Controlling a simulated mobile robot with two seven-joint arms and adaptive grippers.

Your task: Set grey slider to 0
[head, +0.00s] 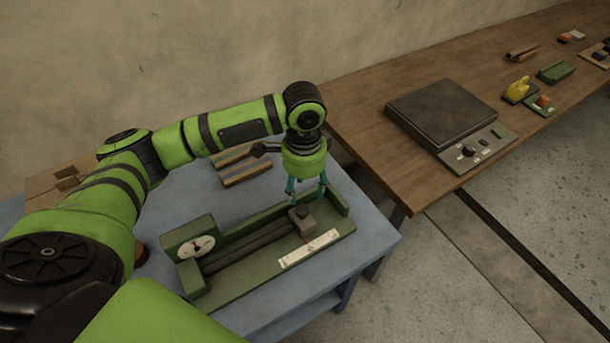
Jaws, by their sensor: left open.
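The grey slider (303,222) is a dark grey block with a knob on top. It sits toward the right end of the rail of a green fixture (235,288). A white scale strip (309,249) runs along the fixture's front right side; its marks are too small to read. A round white dial (196,246) is on the fixture's left end block. My left gripper (308,197) points down just above and behind the slider. Its teal fingers are open and apart, and I cannot tell whether they touch the knob. My right gripper is not in view.
The fixture stands on a blue table (375,237). Striped blocks (243,165) lie behind it, and a cardboard box (60,185) is at the left. A wooden table (370,130) at the right carries a dark scale (440,110) and several small items.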

